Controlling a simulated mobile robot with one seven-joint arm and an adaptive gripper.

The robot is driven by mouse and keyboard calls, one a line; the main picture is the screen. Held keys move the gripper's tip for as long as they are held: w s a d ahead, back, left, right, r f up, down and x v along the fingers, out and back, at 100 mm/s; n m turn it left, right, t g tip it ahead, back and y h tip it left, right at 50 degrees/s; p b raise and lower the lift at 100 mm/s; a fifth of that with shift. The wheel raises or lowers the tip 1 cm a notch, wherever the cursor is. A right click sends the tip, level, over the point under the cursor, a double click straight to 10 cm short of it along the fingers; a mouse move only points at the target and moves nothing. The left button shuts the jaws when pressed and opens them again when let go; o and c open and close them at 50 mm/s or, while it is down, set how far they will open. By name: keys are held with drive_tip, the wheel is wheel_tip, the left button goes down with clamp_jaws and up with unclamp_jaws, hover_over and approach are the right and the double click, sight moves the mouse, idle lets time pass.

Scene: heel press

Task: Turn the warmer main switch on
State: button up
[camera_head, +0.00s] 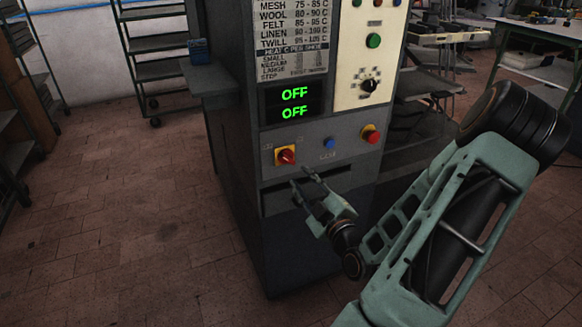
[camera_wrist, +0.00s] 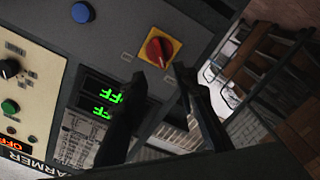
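The warmer cabinet (camera_head: 228,160) stands in the middle of the head view. A red rotary switch on a yellow plate (camera_head: 286,155) sits low on its front panel, left of the other controls; it also shows in the wrist view (camera_wrist: 157,49). Its small labels are unreadable. The green displays (camera_head: 294,103) read OFF twice. My gripper (camera_head: 300,178) is open and empty, just below and slightly right of the switch in the head view. In the wrist view its two dark fingers (camera_wrist: 160,72) are apart, with the switch just beyond their tips. No contact shows.
A blue button (camera_head: 329,143) and a red button (camera_head: 371,134) sit right of the switch. A slot (camera_head: 305,190) lies below. A black knob (camera_head: 368,86) and green button (camera_head: 373,41) are higher up. A side shelf (camera_head: 210,80) juts left. The floor at left is clear.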

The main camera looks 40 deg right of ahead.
sight(288, 160)
drive_tip(key=x, duration=0.9)
drive_tip(key=shift+w+d+b, duration=0.1)
drive_tip(key=shift+w+b, duration=0.15)
drive_tip(key=shift+b, duration=0.15)
clamp_jaws()
